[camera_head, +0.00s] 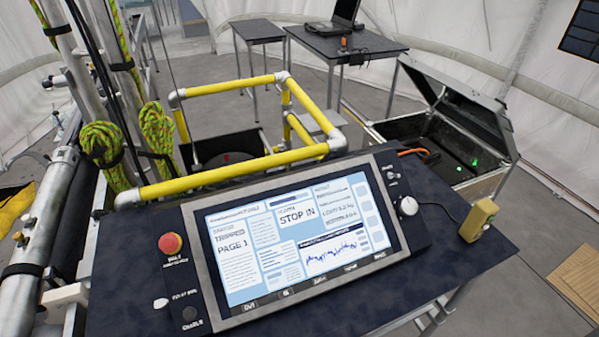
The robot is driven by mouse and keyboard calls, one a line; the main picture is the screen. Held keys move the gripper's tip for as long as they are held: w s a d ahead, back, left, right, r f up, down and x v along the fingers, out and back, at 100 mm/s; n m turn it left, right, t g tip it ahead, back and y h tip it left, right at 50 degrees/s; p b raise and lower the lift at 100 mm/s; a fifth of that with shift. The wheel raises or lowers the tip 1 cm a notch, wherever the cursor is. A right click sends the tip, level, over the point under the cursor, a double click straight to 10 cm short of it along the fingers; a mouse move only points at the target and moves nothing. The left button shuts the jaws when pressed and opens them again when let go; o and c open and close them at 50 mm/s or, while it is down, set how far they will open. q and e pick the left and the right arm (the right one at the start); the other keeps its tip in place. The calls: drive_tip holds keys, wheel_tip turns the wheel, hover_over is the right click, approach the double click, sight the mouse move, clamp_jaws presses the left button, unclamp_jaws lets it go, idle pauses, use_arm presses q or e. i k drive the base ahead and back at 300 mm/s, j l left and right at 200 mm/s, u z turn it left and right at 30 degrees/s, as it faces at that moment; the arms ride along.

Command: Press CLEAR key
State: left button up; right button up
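A control console (305,247) with a large lit screen stands on a dark table in front of me. The screen shows "PAGE 1", "STOP IN" and a graph. A row of small dark labelled keys (320,281) runs along the lower edge of the screen frame. Their lettering is too small to read surely, so I cannot tell which one is CLEAR. Neither of my grippers is in view.
A red mushroom button (170,243) is left of the screen, and a white knob (408,206) is right of it. A yellow handheld device (478,220) stands at the dark table's (470,262) right. Yellow railing (235,172) rises behind the console.

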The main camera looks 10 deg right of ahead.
sight(351, 267)
drive_tip(key=z, duration=0.45)
drive_tip(key=i+l+u, duration=0.2)
drive_tip(key=l+u, duration=0.2)
drive_tip(key=l, duration=0.15)
drive_tip(key=z, duration=0.3)
drive_tip(key=l+u, duration=0.3)
drive_tip(key=i+l+u, duration=0.2)
drive_tip(key=l+u, duration=0.2)
drive_tip(key=l, duration=0.55)
drive_tip(key=l+u, duration=0.45)
drive_tip(key=l, duration=0.45)
drive_tip(key=l+u, duration=0.4)
drive_tip(key=l, duration=0.6)
